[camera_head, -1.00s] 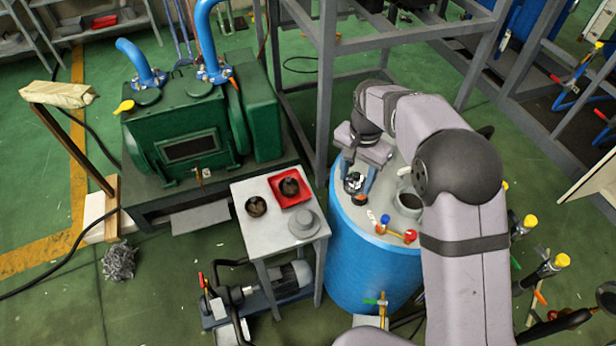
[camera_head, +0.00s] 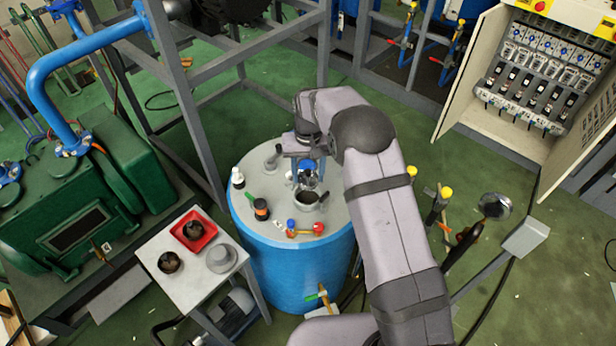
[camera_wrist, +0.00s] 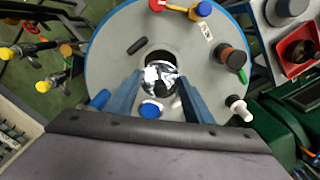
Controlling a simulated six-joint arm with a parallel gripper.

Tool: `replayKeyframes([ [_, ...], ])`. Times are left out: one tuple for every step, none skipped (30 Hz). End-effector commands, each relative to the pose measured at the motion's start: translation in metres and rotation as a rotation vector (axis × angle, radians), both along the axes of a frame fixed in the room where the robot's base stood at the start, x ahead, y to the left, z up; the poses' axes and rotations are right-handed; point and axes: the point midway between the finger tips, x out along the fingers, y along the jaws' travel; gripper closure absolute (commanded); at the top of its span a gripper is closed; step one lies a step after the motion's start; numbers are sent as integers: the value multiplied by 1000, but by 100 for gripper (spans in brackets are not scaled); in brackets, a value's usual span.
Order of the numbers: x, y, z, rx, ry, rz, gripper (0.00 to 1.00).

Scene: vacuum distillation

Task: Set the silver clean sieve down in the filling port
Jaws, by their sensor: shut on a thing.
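The silver sieve (camera_head: 308,180) is held between the blue fingers of my gripper (camera_head: 309,168), which is shut on it. It hangs just above and behind the filling port (camera_head: 308,203), a round grey collar on top of the blue drum (camera_head: 290,262). In the wrist view the shiny sieve (camera_wrist: 160,77) sits between the two fingertips (camera_wrist: 158,84) and covers part of the port's dark opening (camera_wrist: 152,57). I cannot tell whether the sieve touches the rim.
The drum top carries a dark orange-banded bottle (camera_head: 261,210), a white bottle (camera_head: 238,178) and a red-and-blue valve (camera_head: 304,230). A small table (camera_head: 188,288) beside it holds a red tray (camera_head: 209,237), a dark bowl-like piece (camera_head: 170,262) and a grey lid (camera_head: 221,258).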

Motion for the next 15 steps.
replayKeyframes([
  [2,1,0,0,-1,45,76],
  [4,1,0,0,-1,71,76],
  [4,1,0,0,0,101,76],
  [5,1,0,0,0,120,76],
  [5,1,0,0,0,137,76],
  [5,1,0,0,0,155,76],
  [5,2,0,0,0,166,76],
  [5,1,0,0,0,174,76],
  [5,2,0,0,0,183,76],
  [5,1,0,0,0,188,76],
  [5,1,0,0,0,191,76],
  [5,2,0,0,0,193,76],
  [5,2,0,0,0,193,76],
  [5,2,0,0,0,193,76],
  [5,2,0,0,0,192,76],
])
